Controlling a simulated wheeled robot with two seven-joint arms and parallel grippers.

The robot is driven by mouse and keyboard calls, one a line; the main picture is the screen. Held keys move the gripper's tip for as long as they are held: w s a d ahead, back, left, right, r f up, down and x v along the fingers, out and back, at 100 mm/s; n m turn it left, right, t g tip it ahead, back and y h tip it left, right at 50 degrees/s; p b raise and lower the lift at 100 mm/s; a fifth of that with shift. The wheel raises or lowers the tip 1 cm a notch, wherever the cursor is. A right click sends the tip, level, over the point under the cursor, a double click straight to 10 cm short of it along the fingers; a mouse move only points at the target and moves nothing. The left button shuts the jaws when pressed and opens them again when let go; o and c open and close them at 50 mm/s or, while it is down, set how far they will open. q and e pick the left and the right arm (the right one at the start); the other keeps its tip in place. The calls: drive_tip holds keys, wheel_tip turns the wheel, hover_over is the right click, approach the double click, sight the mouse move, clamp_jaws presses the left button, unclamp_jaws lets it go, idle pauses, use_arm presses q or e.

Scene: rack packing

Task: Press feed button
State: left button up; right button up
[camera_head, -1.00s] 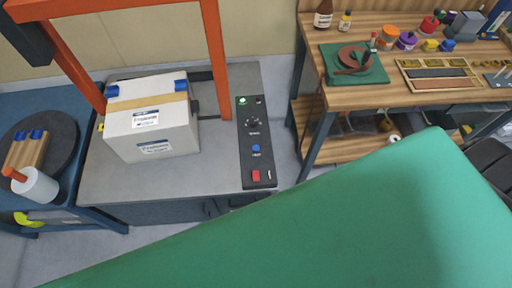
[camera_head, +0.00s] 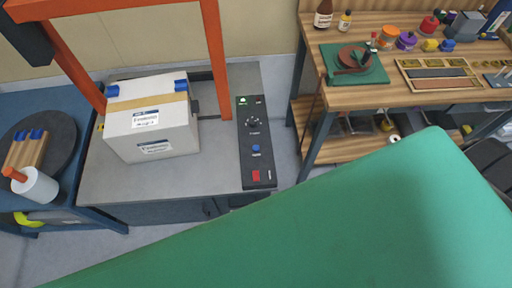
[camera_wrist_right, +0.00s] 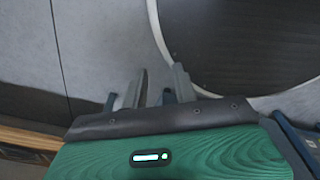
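A dark control panel (camera_head: 255,145) lies along the right side of the grey machine table. It carries a blue button (camera_head: 256,148), a red button (camera_head: 256,175) lower down, a round dial (camera_head: 252,121) and a lit green spot (camera_head: 242,100) at the top. The labels are too small to read surely. My right gripper (camera_wrist_right: 160,72) shows in the right wrist view, its fingers apart with nothing between them. Neither gripper shows in the head view, and the panel cannot be made out in the wrist view. My left gripper is out of view.
A taped white box (camera_head: 152,128) stands on the machine table under an orange frame (camera_head: 216,60). A blue cart (camera_head: 88,172) is at left. A wooden workbench (camera_head: 400,62) with jars is at right. A large green surface, which seems mine, covers the lower foreground.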

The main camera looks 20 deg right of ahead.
clamp_jaws()
drive_tip(key=shift+d, duration=0.2)
idle(0.3)
drive_tip(key=shift+a, duration=0.2)
idle(1.0)
